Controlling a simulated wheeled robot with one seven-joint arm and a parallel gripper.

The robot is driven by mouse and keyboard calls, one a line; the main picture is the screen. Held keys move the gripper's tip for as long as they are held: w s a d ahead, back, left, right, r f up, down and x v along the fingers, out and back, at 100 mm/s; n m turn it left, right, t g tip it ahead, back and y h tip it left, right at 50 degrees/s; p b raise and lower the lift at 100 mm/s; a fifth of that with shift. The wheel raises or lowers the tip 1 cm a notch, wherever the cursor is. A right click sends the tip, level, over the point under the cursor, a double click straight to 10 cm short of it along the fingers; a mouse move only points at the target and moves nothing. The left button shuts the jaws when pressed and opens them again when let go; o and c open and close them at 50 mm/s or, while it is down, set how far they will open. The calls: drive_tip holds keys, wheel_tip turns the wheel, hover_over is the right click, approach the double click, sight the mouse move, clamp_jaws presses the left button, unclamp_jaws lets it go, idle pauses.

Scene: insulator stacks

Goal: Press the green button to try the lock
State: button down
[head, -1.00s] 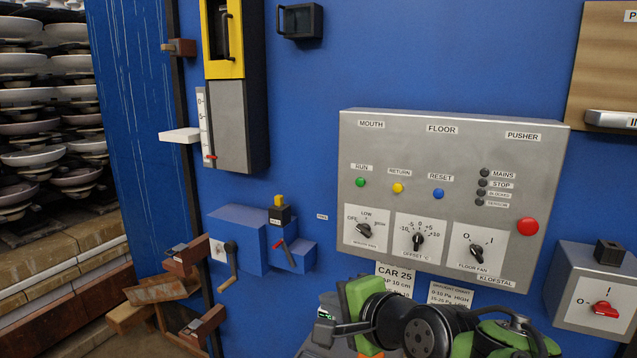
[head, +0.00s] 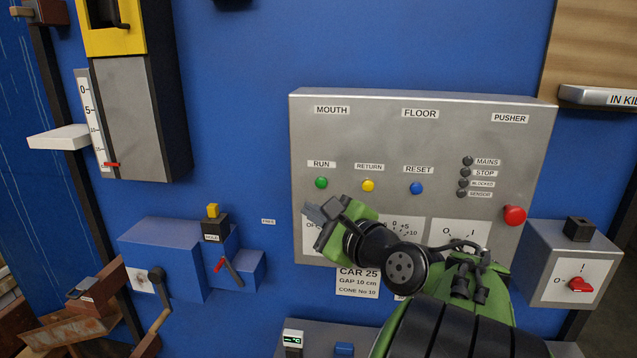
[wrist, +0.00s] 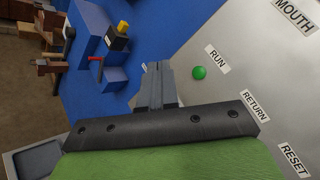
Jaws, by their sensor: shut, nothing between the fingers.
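The green button (head: 321,182) sits on the grey control panel (head: 480,130) under the RUN label. It also shows in the wrist view (wrist: 199,72), just right of and beyond my fingertips. My gripper (head: 309,211) is shut and empty, in front of the panel and a little below the green button in the head view. In the wrist view its fingers (wrist: 157,68) point toward the panel's left part. The fingertips look apart from the button; the exact distance to the panel cannot be told.
A yellow button (head: 368,185), a blue button (head: 416,188) and a red button (head: 514,216) are on the same panel. A blue box with a crank (head: 160,260) stands out from the wall at left. A switch box (head: 575,265) is at right.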

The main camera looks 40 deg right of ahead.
sight(321, 183)
drive_tip(key=shift+w+d+p, duration=0.5)
drive_tip(key=shift+w+d, duration=0.4)
drive_tip(key=shift+d, duration=0.25)
drive_tip(key=shift+w+d+p, duration=0.55)
drive_tip(key=shift+w+d, duration=0.4)
drive_tip(key=shift+d, duration=0.15)
drive_tip(key=shift+w+d+p, duration=0.5)
drive_tip(key=shift+w+d, duration=0.4)
drive_tip(key=shift+d, duration=0.25)
drive_tip(key=shift+w+d+p, duration=0.25)
drive_tip(key=shift+d+p, duration=0.1)
drive_tip(key=shift+p, duration=0.05)
drive_tip(key=shift+w+d+p, duration=0.3)
drive_tip(key=shift+d+p, duration=0.1)
drive_tip(key=shift+p, duration=0.05)
drive_tip(key=shift+s+a, duration=0.1)
drive_tip(key=shift+s+a+b, duration=0.4)
drive_tip(key=shift+s+a, duration=0.1)
drive_tip(key=shift+a, duration=0.1)
